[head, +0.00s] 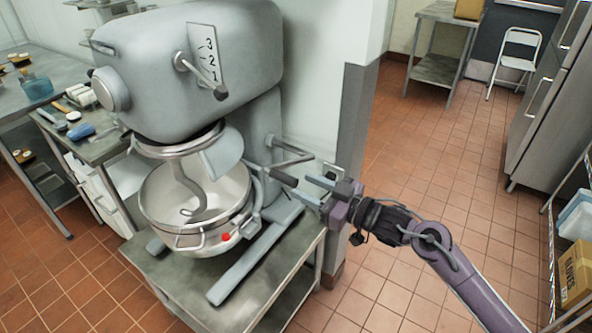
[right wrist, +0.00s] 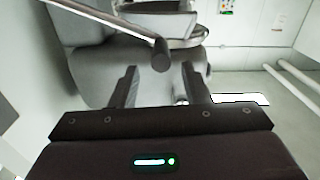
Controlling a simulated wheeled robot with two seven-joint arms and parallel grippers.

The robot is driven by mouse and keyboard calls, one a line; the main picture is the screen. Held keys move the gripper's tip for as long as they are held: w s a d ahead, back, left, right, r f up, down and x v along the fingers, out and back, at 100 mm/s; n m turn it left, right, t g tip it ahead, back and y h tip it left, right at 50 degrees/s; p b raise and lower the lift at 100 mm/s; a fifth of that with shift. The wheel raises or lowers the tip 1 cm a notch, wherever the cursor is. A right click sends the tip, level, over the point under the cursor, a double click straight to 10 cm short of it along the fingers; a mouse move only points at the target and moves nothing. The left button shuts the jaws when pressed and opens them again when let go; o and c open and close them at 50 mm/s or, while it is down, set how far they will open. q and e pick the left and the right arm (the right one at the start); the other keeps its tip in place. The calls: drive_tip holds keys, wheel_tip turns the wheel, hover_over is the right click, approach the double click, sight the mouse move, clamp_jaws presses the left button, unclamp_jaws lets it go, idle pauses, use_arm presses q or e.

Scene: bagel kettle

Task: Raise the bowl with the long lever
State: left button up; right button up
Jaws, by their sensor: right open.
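The steel mixing bowl (head: 198,208) sits in the cradle of the large grey mixer (head: 190,70), below its head, with the hook hanging inside it. The long lever (head: 284,178) sticks out from the mixer's right side and ends in a dark grip. My right gripper (head: 308,188) is open just right of the lever's end. In the right wrist view, the lever (right wrist: 160,55) comes in from the upper left. Its dark round end shows between and a little beyond the two fingers (right wrist: 161,82); I see no contact. My left gripper is out of view.
The mixer stands on a metal table (head: 180,280). A second metal rod (head: 290,160) juts out close above the lever. A grey wall corner (head: 355,130) stands behind my right gripper. The tiled floor (head: 430,190) to the right is mostly clear.

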sight(269, 171)
drive_tip(key=p+x, duration=0.1)
drive_tip(key=x, duration=0.5)
drive_tip(key=shift+w+a+p, duration=0.3)
drive_tip(key=shift+a+p, duration=0.05)
drive_tip(key=shift+a, duration=0.05)
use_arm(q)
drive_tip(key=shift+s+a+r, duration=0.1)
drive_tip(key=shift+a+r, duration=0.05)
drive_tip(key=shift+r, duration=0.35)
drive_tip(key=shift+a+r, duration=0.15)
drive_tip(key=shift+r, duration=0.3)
use_arm(e)
drive_tip(key=shift+a+f, duration=0.1)
drive_tip(key=shift+a, duration=0.05)
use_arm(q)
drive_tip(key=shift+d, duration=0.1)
use_arm(e)
clamp_jaws()
